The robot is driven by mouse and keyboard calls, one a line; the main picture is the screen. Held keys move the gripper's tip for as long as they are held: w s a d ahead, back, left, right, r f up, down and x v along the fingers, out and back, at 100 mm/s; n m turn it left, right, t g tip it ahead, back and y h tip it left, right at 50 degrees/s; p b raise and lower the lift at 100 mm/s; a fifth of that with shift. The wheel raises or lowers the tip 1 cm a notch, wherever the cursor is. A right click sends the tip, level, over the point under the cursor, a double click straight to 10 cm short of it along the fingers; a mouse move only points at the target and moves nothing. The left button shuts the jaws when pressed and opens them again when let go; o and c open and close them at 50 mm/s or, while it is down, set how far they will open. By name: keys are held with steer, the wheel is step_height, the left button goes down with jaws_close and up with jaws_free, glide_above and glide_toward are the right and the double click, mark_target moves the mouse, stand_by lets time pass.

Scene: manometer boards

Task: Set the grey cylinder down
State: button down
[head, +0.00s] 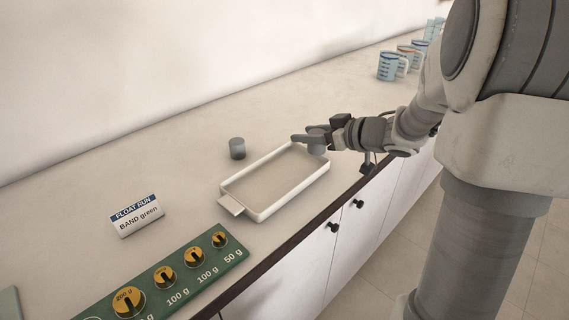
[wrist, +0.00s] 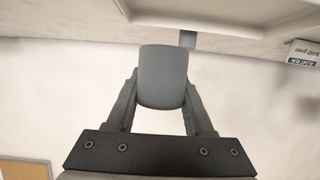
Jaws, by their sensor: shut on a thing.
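My gripper (head: 308,139) is shut on a grey cylinder (wrist: 163,77). In the wrist view the cylinder sits between both fingers. In the head view my gripper is over the far right end of a shallow white tray (head: 262,213), and the held cylinder (head: 317,149) shows only in part under the fingers. I cannot tell whether its base touches anything. A second grey cylinder (head: 237,149) stands upright on the counter, left of the tray; it also seems to show in the wrist view (wrist: 188,39).
A sign reading "FLOAT RUN, BAND green" (head: 137,216) stands left of the tray. A green board (head: 175,290) with several brass weights lies in front. Blue-marked measuring jugs (head: 388,67) stand at the back right. The counter is bare behind the tray; its dark front edge runs close by.

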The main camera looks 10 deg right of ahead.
mark_target(321, 154)
steer(key=x, duration=0.2)
steer(key=b+x, duration=0.1)
steer(key=x, duration=0.1)
steer(key=s+f+b+x, duration=0.1)
steer(key=x, duration=0.2)
steer(key=shift+w+a+f, duration=0.1)
steer(key=shift+w+a, duration=0.05)
steer(key=shift+a, duration=0.1)
steer(key=shift+f+b, duration=0.95)
steer(key=shift+f, duration=0.9)
steer(key=shift+f, duration=0.15)
steer(key=shift+c, duration=1.4)
jaws_free()
steer(key=p+v, duration=0.3)
steer(key=v, duration=0.8)
steer(key=shift+s+d+r, duration=0.2)
steer(key=shift+s+d, duration=0.1)
steer(key=shift+s, duration=0.15)
